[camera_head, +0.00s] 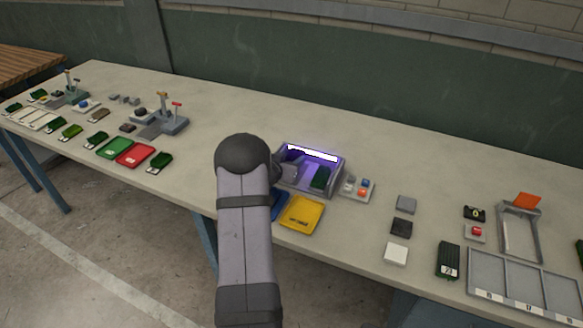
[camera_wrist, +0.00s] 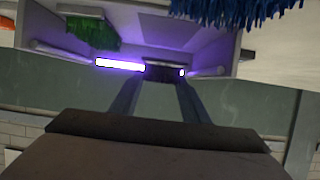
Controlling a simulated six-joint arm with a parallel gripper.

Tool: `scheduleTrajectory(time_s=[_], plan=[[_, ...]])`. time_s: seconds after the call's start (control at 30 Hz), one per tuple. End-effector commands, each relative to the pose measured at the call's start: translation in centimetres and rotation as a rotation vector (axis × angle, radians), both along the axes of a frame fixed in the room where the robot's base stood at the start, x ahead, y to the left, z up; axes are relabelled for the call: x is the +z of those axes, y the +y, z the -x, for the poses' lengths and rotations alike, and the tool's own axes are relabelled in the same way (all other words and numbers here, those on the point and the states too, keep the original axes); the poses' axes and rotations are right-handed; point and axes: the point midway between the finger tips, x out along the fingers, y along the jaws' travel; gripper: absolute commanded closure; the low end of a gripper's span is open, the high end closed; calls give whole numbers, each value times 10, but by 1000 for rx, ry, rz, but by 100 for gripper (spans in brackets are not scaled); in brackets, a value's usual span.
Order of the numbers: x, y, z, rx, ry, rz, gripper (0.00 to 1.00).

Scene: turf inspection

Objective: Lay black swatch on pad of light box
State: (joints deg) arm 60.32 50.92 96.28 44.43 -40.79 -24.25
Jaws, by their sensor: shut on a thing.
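The light box (camera_head: 333,190) is a grey open box with a bright violet-white lamp along its back. It also shows upside down in the wrist view (camera_wrist: 225,52). My gripper (camera_wrist: 163,78) is at the box, by the lamp, shut on a small dark piece with a light mark, the black swatch (camera_wrist: 160,72). My arm mostly hides the gripper in the head view.
A yellow tray (camera_head: 302,213) and a partly hidden blue tray (camera_head: 280,207) are in front of the box. Blue bristles (camera_wrist: 240,10) are close in the wrist view. Grey, black (camera_head: 401,228) and white tiles lie farther right.

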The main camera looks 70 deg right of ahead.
Motion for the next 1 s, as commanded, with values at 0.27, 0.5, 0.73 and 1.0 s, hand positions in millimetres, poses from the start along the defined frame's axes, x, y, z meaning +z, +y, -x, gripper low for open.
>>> scheduleTrajectory(time_s=[0.27, 0.5, 0.73, 1.0], plan=[[-16, 0, 0, 1, 2, -1, 79], [-39, 0, 0, 0, 1, 0, 79], [-41, 0, 0, 0, -1, 1, 79], [-45, 0, 0, 0, -1, 1, 53]])
